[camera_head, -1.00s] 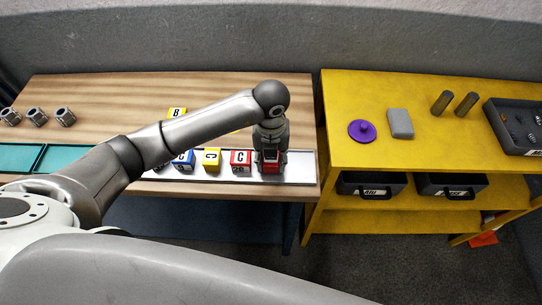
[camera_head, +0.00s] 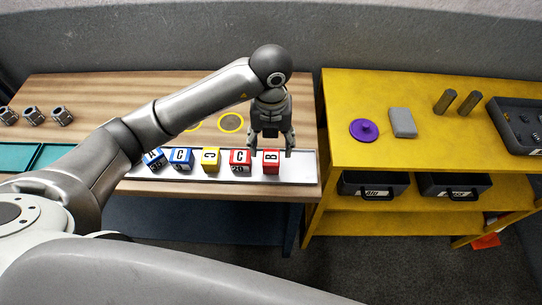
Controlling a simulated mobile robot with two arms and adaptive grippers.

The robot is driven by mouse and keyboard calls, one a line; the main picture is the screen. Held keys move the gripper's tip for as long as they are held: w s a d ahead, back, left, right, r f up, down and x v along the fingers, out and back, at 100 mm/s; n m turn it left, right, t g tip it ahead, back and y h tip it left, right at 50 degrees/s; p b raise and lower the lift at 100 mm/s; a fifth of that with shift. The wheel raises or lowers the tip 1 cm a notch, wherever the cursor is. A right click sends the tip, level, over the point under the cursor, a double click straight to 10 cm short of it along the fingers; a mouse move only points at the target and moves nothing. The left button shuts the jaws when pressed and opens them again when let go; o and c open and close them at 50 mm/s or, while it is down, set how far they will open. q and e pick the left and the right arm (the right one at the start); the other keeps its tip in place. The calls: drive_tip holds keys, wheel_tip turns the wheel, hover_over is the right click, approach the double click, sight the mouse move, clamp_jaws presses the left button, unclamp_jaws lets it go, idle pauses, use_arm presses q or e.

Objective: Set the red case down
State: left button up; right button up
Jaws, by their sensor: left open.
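The red case marked B (camera_head: 271,162) stands upright on the white tray (camera_head: 301,168), at the right end of a row of cases. Another red case marked C (camera_head: 240,162) stands just left of it. My left gripper (camera_head: 271,150) is open, its fingers apart above and behind the red case marked B. Nothing is held between the fingers. My right gripper is not in view.
A yellow case (camera_head: 211,160) and blue cases (camera_head: 181,159) continue the row to the left. Yellow rings (camera_head: 231,123) mark the wooden table (camera_head: 90,100) behind. A yellow shelf unit (camera_head: 350,100) stands at the right. The tray's right end is clear.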

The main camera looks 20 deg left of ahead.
sight(271, 158)
use_arm(q)
drive_tip(key=shift+r, duration=2.8)
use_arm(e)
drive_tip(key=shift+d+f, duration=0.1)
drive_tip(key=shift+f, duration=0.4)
